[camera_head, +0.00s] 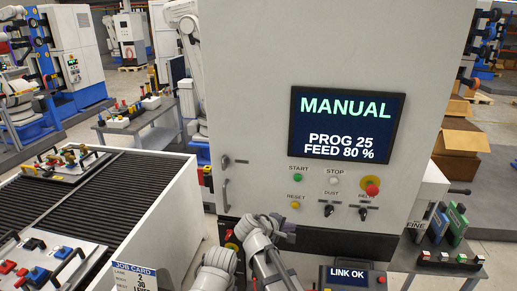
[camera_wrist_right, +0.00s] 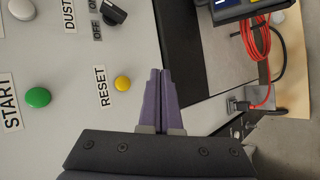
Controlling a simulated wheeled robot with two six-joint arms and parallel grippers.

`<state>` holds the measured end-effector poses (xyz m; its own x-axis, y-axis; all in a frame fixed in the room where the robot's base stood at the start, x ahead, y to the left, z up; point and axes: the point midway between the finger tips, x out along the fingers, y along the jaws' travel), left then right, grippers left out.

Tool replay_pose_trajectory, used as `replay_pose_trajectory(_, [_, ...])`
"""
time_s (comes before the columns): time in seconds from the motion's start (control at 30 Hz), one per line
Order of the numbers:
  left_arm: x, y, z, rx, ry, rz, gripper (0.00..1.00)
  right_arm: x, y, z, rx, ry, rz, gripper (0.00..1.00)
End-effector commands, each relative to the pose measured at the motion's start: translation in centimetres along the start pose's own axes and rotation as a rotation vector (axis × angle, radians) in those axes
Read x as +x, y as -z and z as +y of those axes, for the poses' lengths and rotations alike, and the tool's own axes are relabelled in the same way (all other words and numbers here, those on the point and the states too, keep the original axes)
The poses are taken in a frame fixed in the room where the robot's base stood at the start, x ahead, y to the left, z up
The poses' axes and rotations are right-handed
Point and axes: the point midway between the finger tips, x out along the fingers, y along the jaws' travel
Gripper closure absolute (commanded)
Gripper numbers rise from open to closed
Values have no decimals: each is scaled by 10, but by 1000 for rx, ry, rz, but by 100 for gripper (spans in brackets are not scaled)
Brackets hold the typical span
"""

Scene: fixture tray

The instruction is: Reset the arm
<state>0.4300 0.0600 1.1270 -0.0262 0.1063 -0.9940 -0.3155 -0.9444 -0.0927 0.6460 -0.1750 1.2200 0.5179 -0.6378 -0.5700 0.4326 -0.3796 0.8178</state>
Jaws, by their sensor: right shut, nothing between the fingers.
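The machine's front panel (camera_head: 240,185) carries a screen (camera_head: 345,124) reading MANUAL, PROG 25, FEED 80 %. Below it are a green START button (camera_head: 298,178), a white STOP button (camera_head: 334,181) and a yellow RESET button (camera_head: 295,205). My right gripper (camera_head: 288,228) is shut and empty, a little below the RESET button. In the wrist view the purple fingers (camera_wrist_right: 157,76) are together, with the yellow RESET button (camera_wrist_right: 122,83) just left of their tips. I see no contact with it. My left gripper is not in view.
A red stop button (camera_head: 371,186) and two black knobs, DUST (camera_head: 329,211) and BELT (camera_head: 363,214), are on the panel. A LINK OK device (camera_head: 348,275) stands below. A job card (camera_head: 134,277) and fixture tray (camera_head: 50,262) are at left.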

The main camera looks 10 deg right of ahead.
Motion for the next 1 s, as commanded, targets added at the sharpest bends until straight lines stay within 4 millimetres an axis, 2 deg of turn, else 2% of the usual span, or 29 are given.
replay_pose_trajectory(0.03, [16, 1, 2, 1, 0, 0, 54, 5, -6, -27, 28, 46, -2, 100])
replay_pose_trajectory(0.07, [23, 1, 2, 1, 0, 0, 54, 6, -9, -43, 51, 82, -6, 100])
replay_pose_trajectory(0.13, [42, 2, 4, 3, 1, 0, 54, 6, -18, -88, 114, 190, -18, 100])
replay_pose_trajectory(0.3, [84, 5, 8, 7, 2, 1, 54, -8, -40, -198, 256, 484, -74, 100])
replay_pose_trajectory(0.4, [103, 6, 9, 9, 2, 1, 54, -23, -50, -249, 311, 637, -115, 100])
replay_pose_trajectory(0.5, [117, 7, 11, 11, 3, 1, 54, -39, -58, -286, 347, 758, -152, 100])
replay_pose_trajectory(0.6, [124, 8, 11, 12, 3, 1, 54, -51, -63, -307, 365, 837, -179, 100])
replay_pose_trajectory(0.7, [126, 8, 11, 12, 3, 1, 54, -58, -65, -316, 373, 876, -192, 100])
replay_pose_trajectory(1.0, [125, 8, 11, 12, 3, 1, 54, -60, -65, -316, 375, 884, -195, 100])
